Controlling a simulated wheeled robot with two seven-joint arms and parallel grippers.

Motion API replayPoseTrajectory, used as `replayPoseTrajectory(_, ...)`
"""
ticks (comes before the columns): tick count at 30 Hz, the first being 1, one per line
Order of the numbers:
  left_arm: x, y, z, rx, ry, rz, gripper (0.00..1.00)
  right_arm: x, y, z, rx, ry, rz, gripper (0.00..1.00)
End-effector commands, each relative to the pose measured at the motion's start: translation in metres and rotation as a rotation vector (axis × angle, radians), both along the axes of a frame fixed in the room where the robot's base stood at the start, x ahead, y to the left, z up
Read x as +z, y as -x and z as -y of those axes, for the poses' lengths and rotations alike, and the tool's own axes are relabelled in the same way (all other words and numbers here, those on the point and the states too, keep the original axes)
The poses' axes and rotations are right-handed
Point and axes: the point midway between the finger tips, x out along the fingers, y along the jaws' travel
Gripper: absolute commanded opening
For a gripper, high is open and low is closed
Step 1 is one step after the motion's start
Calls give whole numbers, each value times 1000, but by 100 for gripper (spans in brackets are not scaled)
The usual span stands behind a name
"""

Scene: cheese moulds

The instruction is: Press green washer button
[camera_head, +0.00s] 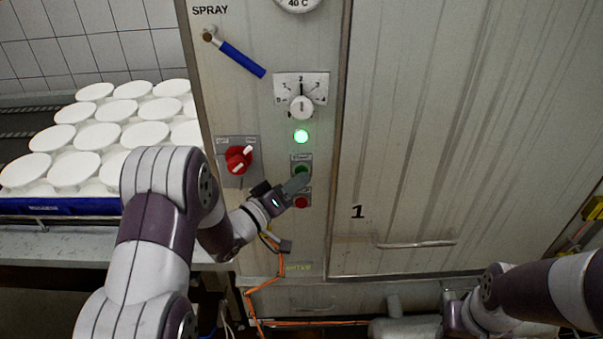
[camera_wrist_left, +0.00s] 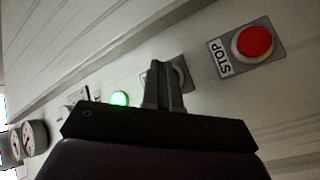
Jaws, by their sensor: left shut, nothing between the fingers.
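The green washer button (camera_head: 301,169) sits on a small grey plate on the washer's panel, just above the red stop button (camera_head: 301,202). My left gripper (camera_head: 301,180) is shut and empty, with its tips at the green button's plate. In the left wrist view the gripper fingers (camera_wrist_left: 162,82) cover most of that button, and only part of its rim and plate (camera_wrist_left: 182,75) show. I cannot tell whether the tips touch or press it. The red stop button (camera_wrist_left: 254,42) is clear of the fingers. My right arm is at the lower right; its gripper is not seen.
A green lamp (camera_head: 301,136) is lit above the button, with a dial (camera_head: 301,106) higher up. A red rotary switch (camera_head: 238,159) is left of the gripper, and a blue-handled spray lever (camera_head: 241,59) is above. White moulds (camera_head: 73,169) stand at the left. A washer door (camera_head: 450,130) is at right.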

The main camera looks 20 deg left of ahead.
Motion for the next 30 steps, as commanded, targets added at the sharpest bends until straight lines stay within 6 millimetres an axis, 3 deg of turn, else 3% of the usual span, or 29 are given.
replayPoseTrajectory(12,0,17,5,1,0,1,0,4,0,0,0,0,0,41)
replayPoseTrajectory(21,0,19,5,0,1,0,0,4,0,0,0,0,0,41)
replayPoseTrajectory(30,1,47,14,-1,0,-1,0,9,0,0,0,0,0,41)
